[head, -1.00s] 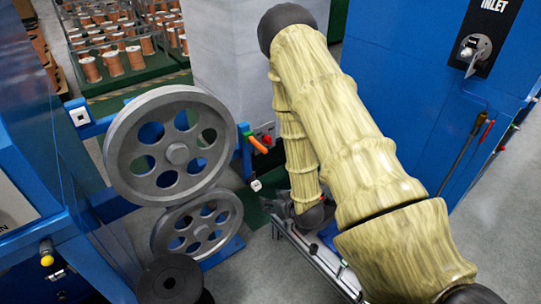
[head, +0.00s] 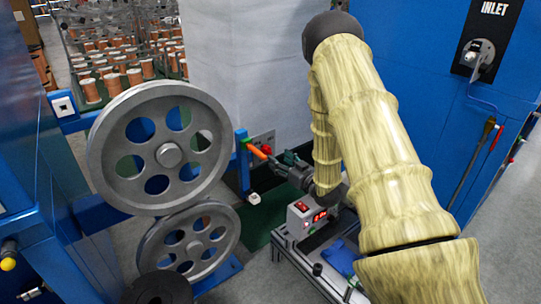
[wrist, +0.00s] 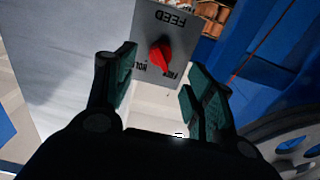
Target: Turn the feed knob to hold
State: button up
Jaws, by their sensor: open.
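The red feed knob (wrist: 161,56) sits on a grey plate (wrist: 180,18) marked FEED, which appears upside down in the wrist view. Small HOLD and FREE-like labels lie beside the knob. The knob's lower end seems to lean toward the right-hand label, but its exact setting is hard to tell. My gripper (wrist: 161,62) is open, one dark green-padded finger on each side of the knob's line of view; I cannot see contact. In the head view the small plate (head: 262,141) is on the machine behind the pulleys, and my gripper (head: 284,164) is just right of it.
An orange handle (head: 256,151) sticks out close to the plate. Two grey pulley wheels (head: 128,168) stand to the left. A pale block (head: 215,70) stands behind, and a blue INLET cabinet (head: 430,60) is at the right. Copper spools (head: 92,90) fill the back left.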

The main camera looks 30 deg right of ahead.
aim_at(270, 152)
jog(key=w, duration=0.4)
jog(key=w+b, duration=0.1)
jog(key=w, duration=0.2)
jog(key=shift+w+a, duration=0.1)
jog(key=shift+a, duration=0.25)
jog(key=shift+c, duration=0.4)
jog(key=shift+d, duration=0.1)
jog(key=c, duration=1)
